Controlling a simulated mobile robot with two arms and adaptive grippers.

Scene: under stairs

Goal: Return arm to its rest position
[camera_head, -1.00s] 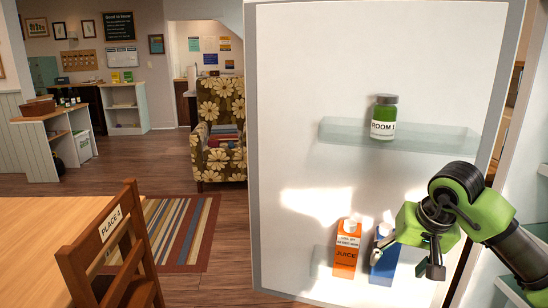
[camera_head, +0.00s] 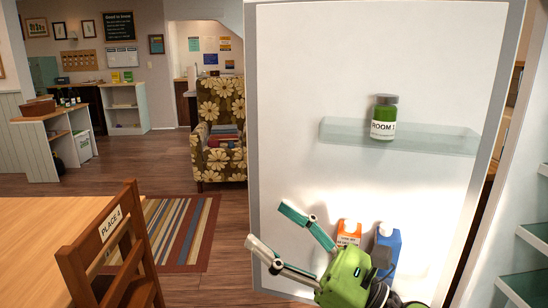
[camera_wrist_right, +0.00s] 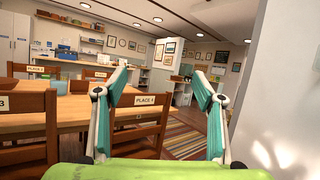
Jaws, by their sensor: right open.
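My right gripper (camera_head: 278,228) is in the lower middle of the head view, in front of the white door panel. Its two fingers are spread apart, point to the left, and hold nothing. In the right wrist view the open fingers (camera_wrist_right: 160,92) stand on either side with the room showing between them. My left gripper is not in view. Behind my right gripper, an orange juice carton (camera_head: 349,231) and a blue carton (camera_head: 388,243) stand at the low shelf of the door, partly hidden by the gripper.
A green jar (camera_head: 384,117) labelled ROOM 1 stands on the glass door shelf (camera_head: 450,141). A wooden chair (camera_head: 112,222) labelled PLACE 4 and a table (camera_head: 45,225) are at the left. A flowered armchair (camera_head: 222,110) stands farther back. Open floor and a striped rug (camera_head: 180,230) lie between.

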